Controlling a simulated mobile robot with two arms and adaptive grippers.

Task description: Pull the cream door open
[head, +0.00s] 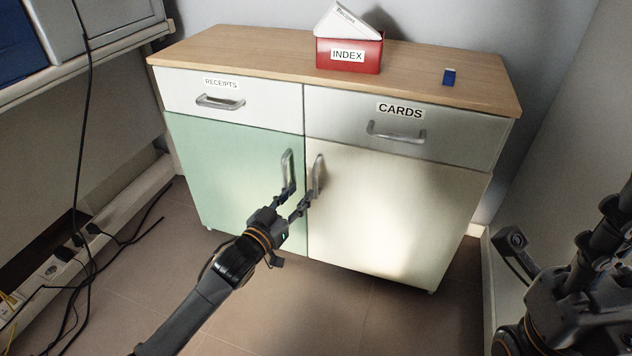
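The cream door (400,215) is the lower right door of a wood-topped cabinet, and it looks closed. Its vertical metal handle (318,176) is near its left edge. The green door (225,175) beside it has its own handle (287,168). My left gripper (294,198) is open, with its fingers spread in front of the seam between the doors. One fingertip is near the lower end of each handle; I cannot tell whether either touches. My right gripper (610,215) shows only partly at the right edge, and its fingertips are not clear.
Above the doors are a RECEIPTS drawer (240,104) and a CARDS drawer (440,140), both shut. A red INDEX box (349,64) and a small blue block (449,77) stand on top. Cables and a power strip (45,280) lie at left. Floor before the cream door is clear.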

